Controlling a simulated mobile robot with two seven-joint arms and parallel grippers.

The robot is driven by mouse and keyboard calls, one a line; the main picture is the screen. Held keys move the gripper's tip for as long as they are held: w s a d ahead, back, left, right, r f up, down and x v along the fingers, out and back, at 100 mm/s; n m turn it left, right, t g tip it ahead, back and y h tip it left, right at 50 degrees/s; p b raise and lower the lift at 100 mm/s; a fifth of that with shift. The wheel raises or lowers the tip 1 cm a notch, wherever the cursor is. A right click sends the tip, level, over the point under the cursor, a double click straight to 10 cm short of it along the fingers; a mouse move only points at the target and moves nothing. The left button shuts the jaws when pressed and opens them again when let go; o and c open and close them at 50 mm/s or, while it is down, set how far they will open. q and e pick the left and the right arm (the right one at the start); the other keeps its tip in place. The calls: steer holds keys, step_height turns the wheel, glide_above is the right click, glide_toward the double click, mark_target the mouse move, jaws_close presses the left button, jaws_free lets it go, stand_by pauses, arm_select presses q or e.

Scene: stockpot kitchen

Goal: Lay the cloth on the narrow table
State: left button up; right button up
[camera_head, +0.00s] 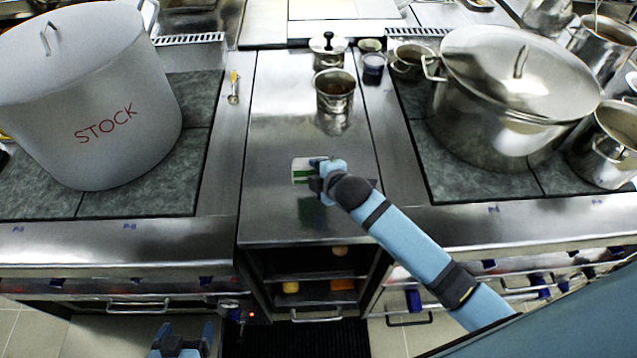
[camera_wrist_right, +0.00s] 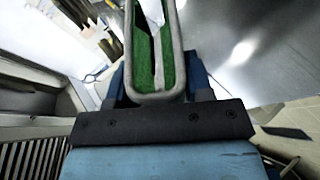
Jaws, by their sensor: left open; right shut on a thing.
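The cloth (camera_head: 301,171) is a small white and green piece over the near middle of the narrow steel table (camera_head: 285,130). My right gripper (camera_head: 318,178) is shut on it; I cannot tell whether the cloth touches the table top. In the right wrist view the cloth (camera_wrist_right: 145,75) is a narrow folded shape with a pale rim and green inside, between the two blue fingers of the right gripper (camera_wrist_right: 158,82). My left gripper (camera_head: 181,335) is open and empty at the bottom edge of the head view, in front of the left stove.
A large STOCK pot (camera_head: 95,100) stands left, a lidded stockpot (camera_head: 510,95) right. The table's near left part is clear.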

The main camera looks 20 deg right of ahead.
steer(key=shift+f, duration=2.8)
steer(key=shift+f, duration=0.1)
steer(key=o, duration=1.1)
steer(key=shift+c, duration=0.2)
steer(key=shift+r, duration=0.2)
steer(key=v, duration=1.1)
steer(key=s+f+m, duration=0.4)
steer(key=s+m, duration=0.3)
steer(key=s+f+m+y, duration=0.1)
steer(key=s+f+m, duration=0.4)
steer(key=s+m, duration=0.2)
steer(key=shift+s+d+f+b, duration=0.3)
steer(key=shift+s, duration=0.25)
